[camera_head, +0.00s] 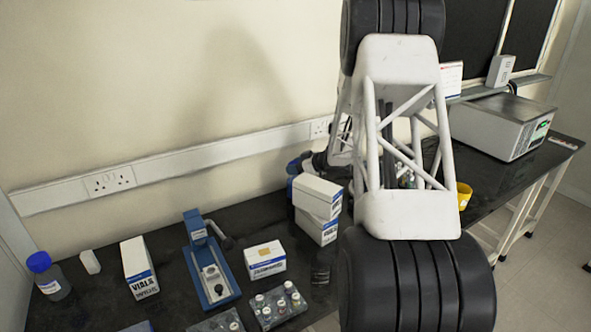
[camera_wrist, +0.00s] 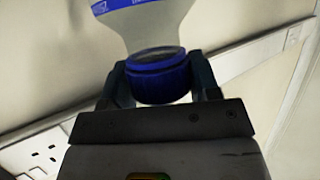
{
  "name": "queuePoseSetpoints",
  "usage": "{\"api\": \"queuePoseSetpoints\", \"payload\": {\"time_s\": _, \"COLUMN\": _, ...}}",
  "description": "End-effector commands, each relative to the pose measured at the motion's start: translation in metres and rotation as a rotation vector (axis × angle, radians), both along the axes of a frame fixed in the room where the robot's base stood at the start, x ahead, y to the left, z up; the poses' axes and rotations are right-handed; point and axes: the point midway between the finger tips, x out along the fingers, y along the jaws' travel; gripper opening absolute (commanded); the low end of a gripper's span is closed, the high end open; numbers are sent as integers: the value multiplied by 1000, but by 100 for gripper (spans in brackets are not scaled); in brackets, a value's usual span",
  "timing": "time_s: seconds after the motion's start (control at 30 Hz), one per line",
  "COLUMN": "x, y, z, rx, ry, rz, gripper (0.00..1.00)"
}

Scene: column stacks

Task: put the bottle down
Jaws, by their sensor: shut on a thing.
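In the wrist view, my gripper (camera_wrist: 161,82) is shut on the blue ribbed cap of a clear bottle (camera_wrist: 140,25), with one finger on each side of the cap. The bottle's shoulder widens away from the cap to a blue and white label at the picture's top edge, where the rest is cut off. A wall shows behind it, and no surface touching the bottle is in view. In the head view, my white arm fills the middle right, and I cannot make out the gripper or the held bottle.
On the dark bench (camera_head: 95,300) stand another blue-capped bottle (camera_head: 50,278), a vials box (camera_head: 138,268), a blue device (camera_head: 209,262), a small carton (camera_head: 265,261), stacked boxes (camera_head: 317,208) and vial racks (camera_head: 278,304). A yellow cup (camera_head: 464,195) and a metal-cased machine (camera_head: 503,125) are right of my arm.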

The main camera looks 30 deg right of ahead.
Motion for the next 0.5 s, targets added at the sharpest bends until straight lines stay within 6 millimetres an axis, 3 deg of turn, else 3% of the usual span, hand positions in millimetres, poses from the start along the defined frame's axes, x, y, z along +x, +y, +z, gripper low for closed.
{"api": "queuePoseSetpoints", "payload": {"time_s": 0.5, "x": 0, "y": 0, "z": -10, "rx": 0, "ry": -1, "rz": -1, "gripper": 0}}
